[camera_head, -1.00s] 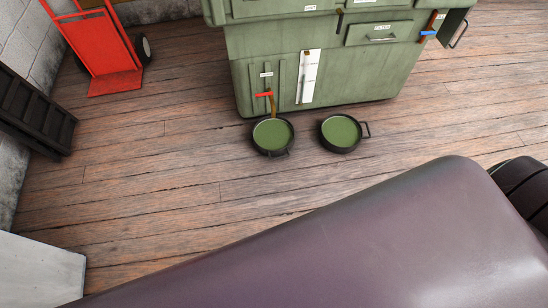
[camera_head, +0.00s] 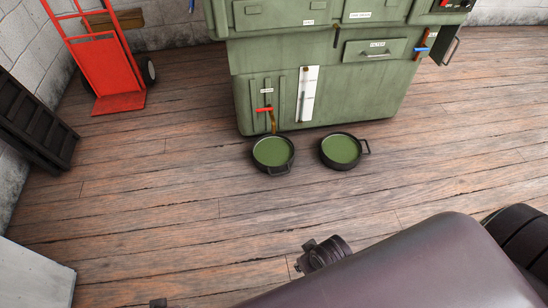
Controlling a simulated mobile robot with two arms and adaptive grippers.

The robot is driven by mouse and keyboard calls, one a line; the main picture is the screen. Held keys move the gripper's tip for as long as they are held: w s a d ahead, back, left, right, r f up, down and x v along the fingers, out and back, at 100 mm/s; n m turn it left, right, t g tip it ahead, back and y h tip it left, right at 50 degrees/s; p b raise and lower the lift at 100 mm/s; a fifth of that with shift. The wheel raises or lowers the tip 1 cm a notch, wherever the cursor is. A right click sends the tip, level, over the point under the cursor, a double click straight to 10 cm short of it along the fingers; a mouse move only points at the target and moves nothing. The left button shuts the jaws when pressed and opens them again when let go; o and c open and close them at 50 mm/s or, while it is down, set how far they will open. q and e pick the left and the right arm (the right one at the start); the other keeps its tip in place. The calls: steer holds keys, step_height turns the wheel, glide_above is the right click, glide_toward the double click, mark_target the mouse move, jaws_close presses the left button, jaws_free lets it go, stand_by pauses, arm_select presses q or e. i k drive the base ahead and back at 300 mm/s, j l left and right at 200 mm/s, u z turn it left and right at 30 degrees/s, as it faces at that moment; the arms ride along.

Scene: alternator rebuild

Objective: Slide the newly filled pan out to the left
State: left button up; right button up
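Two round black pans stand on the wooden floor in front of the green cabinet, both filled with green liquid. The left pan (camera_head: 273,168) is below the red-handled tap (camera_head: 264,109) and its brown spout, with its loop handle toward me. The right pan (camera_head: 341,165) stands a little apart from it, with its handle to the right. No gripper touches either pan. A large dark purple link of mine crosses the bottom, with a dark round part beside it. I see no gripper fingers.
The green cabinet (camera_head: 360,101) stands behind the pans. A red hand truck (camera_head: 104,72) is at the upper left and a dark slatted thing (camera_head: 33,122) at the left wall. A pale grey surface (camera_head: 35,278) fills the lower left corner. Floor (camera_head: 165,185) left of the pans is clear.

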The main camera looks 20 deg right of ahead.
mark_target(273, 154)
steer(key=i+l, duration=0.2)
steer(key=i, duration=0.25)
steer(key=i+l, duration=0.25)
steer(key=i, duration=0.2)
